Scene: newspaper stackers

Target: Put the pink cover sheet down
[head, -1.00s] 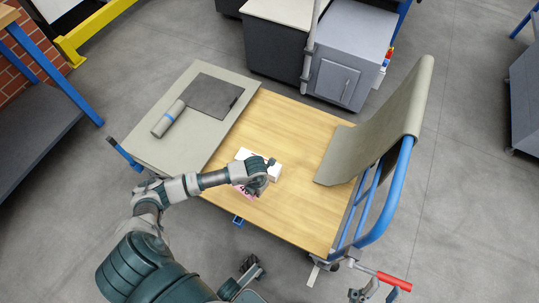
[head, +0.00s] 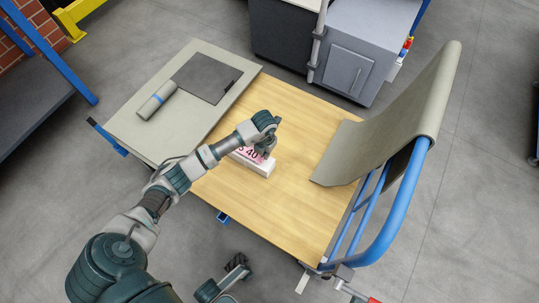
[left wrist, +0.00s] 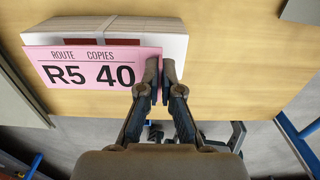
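The pink cover sheet (left wrist: 92,70) reads "ROUTE COPIES R5 40" and shows large in the left wrist view. In the head view it shows (head: 248,154) over the white stack of papers (head: 259,169). In the wrist view the sheet overlaps the stack (left wrist: 172,42), whose strapped page edges show behind it; whether it rests fully on it I cannot tell. My left gripper (left wrist: 160,75) has its fingers nearly together at the sheet's right edge and appears shut on it. In the head view this gripper (head: 266,150) is over the stack's right end.
The stack stands on a wooden cart deck (head: 285,210). A grey board (head: 135,130) at left bears a dark mat (head: 207,78) and a rolled sheet (head: 157,101). A draped grey sheet (head: 385,120) and blue rail (head: 400,205) stand at right. The deck's front is clear.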

